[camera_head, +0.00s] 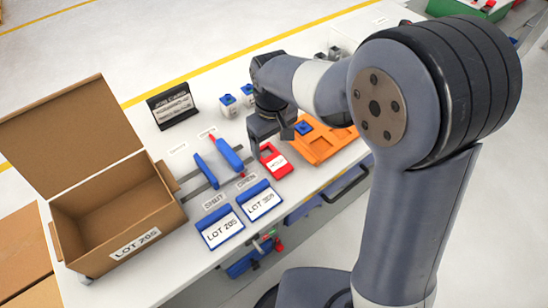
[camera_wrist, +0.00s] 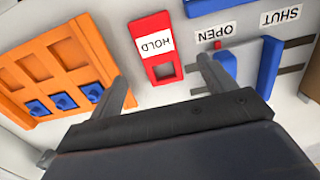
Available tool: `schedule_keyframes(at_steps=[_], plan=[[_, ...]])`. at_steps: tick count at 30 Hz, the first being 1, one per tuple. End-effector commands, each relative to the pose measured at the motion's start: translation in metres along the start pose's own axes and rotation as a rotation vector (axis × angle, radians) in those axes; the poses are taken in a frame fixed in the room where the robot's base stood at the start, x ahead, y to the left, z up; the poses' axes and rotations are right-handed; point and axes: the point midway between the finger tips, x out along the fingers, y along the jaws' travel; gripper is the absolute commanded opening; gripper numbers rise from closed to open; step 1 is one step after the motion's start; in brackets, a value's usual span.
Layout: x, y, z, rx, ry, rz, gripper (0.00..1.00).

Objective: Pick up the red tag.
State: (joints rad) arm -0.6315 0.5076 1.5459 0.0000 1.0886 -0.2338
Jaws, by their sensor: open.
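The red tag (camera_head: 277,160) lies flat on the white table, between the blue-handled slide and the orange tray. My gripper (camera_head: 270,138) is above the table close to the tag. In the wrist view my gripper (camera_wrist: 162,70) is open and empty, with one finger on each side of the tag's lower end in the picture. I cannot tell the exact height of the fingertips above the tag.
An orange tray (camera_head: 321,152) with blue-topped pieces is right of the tag. Blue LOT 205 (camera_head: 220,228) and LOT 304 (camera_head: 259,199) holders lie in front. A blue handle (camera_head: 229,154) is at left. An open cardboard box (camera_head: 107,197) and a dark card stand (camera_head: 173,105) are farther left.

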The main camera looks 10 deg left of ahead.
Motion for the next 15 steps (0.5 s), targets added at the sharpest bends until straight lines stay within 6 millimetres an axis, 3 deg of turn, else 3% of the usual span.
schedule_keyframes(at_steps=[5, 15], plan=[[0.013, 0.0, 0.001, 0.001, -0.002, 0.0, 0.78], [0.057, 0.003, 0.001, 0.001, -0.002, 0.0, 0.78]])
